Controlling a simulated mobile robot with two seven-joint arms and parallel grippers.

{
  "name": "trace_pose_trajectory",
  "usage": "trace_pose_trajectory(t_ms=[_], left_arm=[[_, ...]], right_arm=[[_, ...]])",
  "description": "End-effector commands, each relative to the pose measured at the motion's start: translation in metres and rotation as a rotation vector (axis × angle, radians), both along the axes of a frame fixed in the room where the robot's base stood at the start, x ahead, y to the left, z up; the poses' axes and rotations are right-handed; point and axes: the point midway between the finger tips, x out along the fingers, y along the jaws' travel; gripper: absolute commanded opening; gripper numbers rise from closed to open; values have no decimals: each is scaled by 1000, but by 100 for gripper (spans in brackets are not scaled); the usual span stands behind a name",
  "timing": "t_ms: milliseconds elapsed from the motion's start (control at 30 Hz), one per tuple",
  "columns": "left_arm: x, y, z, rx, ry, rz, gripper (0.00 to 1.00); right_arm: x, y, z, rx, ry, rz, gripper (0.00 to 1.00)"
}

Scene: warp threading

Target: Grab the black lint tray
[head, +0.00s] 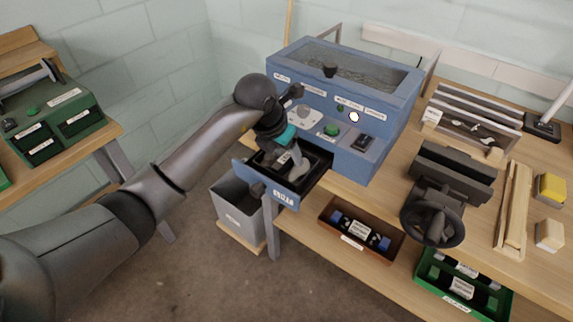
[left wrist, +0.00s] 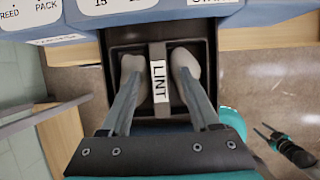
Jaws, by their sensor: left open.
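The black lint tray (head: 311,158) sits in the pulled-out drawer of the blue machine. In the left wrist view the tray (left wrist: 120,82) is a dark open box with a grey bar across its middle, and the bar (left wrist: 159,55) carries a white LINT label. My left gripper (head: 288,166) is open, its fingers over the tray. In the left wrist view its fingertips (left wrist: 160,72) are on either side of the bar, with a gap on each side. A dark and teal pronged part (left wrist: 285,145), seemingly my right gripper, shows small at the right; its jaws are unclear.
The blue machine (head: 385,78) stands on the wooden bench, with its blue drawer front (head: 262,184) out past the edge. A grey bin (head: 238,215) stands below. A brown tray (head: 340,234) and a green tray (head: 432,272) lie on the lower shelf. A dark handwheel (head: 432,222) stands right.

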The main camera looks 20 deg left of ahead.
Motion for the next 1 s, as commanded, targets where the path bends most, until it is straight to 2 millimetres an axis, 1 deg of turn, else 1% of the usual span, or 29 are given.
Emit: trace_pose_trajectory(t_ms=[33,167,533,867,1000], left_arm=[[2,-1,-8,-2,1,1,62],[6,-2,-15,0,0,0,62],[6,-2,-16,1,-1,0,62],[6,-1,-20,1,-2,1,62],[6,-2,-20,1,-1,0,48]], right_arm=[[0,0,-3,0,0,0,50],[0,0,-4,0,0,0,50],[0,0,-4,0,-1,0,50],[0,1,-6,1,-1,1,50],[0,1,-5,1,-1,1,50]])
